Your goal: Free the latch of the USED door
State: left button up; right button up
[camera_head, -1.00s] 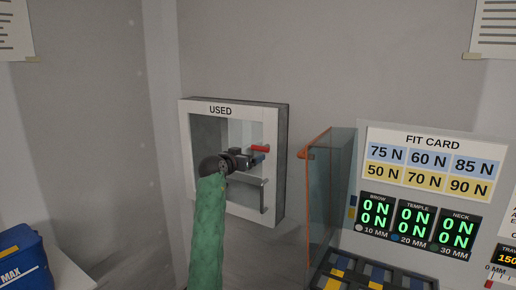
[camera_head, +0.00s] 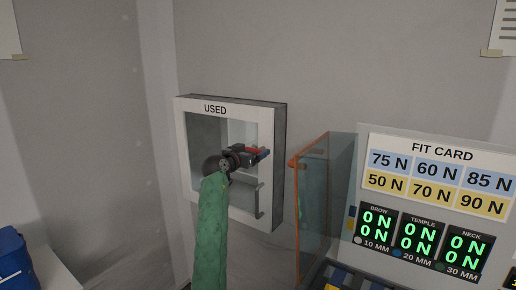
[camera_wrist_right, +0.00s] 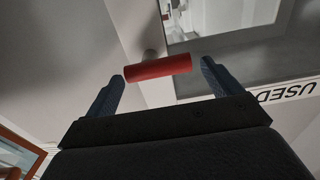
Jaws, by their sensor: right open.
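The USED door (camera_head: 183,150) is a white-framed glass door on a grey wall box, and it looks shut. Its latch is a red bar (camera_head: 253,149), partly hidden behind my gripper in the head view. In the right wrist view the red latch (camera_wrist_right: 158,68) lies crosswise at the fingertips, on a round grey pivot. My right gripper (camera_head: 263,154) is open at the latch, with a blue finger near each end of the bar. I cannot tell whether the fingers touch it. My left gripper is not in view.
A grey bar handle (camera_head: 260,201) stands on the door below the latch. A clear panel with an orange edge (camera_head: 325,200) stands close to the right of the box. The FIT CARD board (camera_head: 440,180) is further right. A blue case (camera_head: 14,262) sits lower left.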

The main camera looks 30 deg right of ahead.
jog(key=shift+w+d, duration=0.1)
jog(key=shift+d, duration=0.1)
jog(key=shift+a, duration=0.1)
jog(key=shift+c, duration=0.9)
jog(key=c, duration=0.8)
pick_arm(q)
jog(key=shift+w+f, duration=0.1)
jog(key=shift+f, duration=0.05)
